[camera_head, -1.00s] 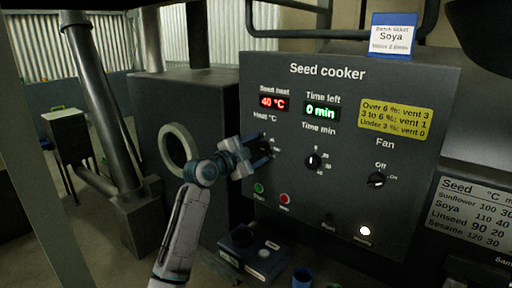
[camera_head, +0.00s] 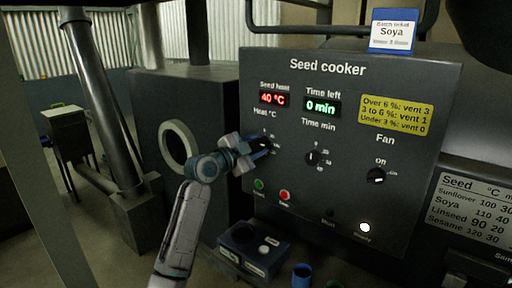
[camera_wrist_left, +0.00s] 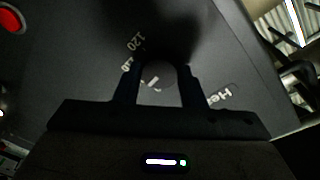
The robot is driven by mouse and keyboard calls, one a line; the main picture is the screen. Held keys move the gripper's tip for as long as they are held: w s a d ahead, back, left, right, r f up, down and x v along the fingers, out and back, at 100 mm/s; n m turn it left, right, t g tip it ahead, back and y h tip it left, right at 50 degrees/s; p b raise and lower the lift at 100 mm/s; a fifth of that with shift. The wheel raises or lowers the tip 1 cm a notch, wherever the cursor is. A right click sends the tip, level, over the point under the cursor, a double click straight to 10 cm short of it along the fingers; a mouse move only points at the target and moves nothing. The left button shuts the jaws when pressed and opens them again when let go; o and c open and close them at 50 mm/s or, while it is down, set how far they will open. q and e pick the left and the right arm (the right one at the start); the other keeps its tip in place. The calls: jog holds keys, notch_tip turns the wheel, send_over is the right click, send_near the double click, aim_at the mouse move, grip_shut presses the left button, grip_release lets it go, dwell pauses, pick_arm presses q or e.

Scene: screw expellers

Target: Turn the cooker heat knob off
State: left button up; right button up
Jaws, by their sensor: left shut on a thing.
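The heat knob (camera_wrist_left: 158,76) sits between the two fingers in the left wrist view, partly in dark shadow. My left gripper (camera_head: 262,146) is at the heat dial and shut on the knob, covering most of it in the head view. The dial's printed numbers show only in part, so the knob's exact setting cannot be read. My right gripper is not in view.
The time knob (camera_head: 313,157) and fan knob (camera_head: 376,176) are to the right. Below are a green button (camera_head: 258,184), a red button (camera_head: 285,195) and a lit white lamp (camera_head: 364,227). A dark box (camera_head: 252,246) and blue cup (camera_head: 302,275) stand below the panel.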

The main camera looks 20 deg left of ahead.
pick_arm(q)
jog(key=shift+f+n, duration=0.1)
jog(key=shift+n, duration=2.1)
jog(key=shift+n+t, duration=0.3)
jog(key=shift+n, duration=0.6)
jog(key=shift+n+p, duration=0.3)
jog(key=shift+n, duration=0.7)
jog(key=n+p, duration=0.1)
jog(key=n, duration=0.2)
jog(key=shift+t, duration=0.3)
jog(key=n+p, duration=0.2)
jog(key=n, duration=0.1)
jog(key=shift+d+n+y, duration=0.1)
jog(key=shift+n+y, duration=0.3)
jog(key=shift+n+y+p, duration=0.3)
jog(key=shift+n+p, duration=0.8)
jog(key=shift+n, duration=0.2)
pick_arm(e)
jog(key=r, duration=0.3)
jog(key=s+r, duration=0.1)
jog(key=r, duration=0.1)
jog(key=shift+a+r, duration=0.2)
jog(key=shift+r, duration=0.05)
pick_arm(q)
jog(key=shift+n, duration=0.3)
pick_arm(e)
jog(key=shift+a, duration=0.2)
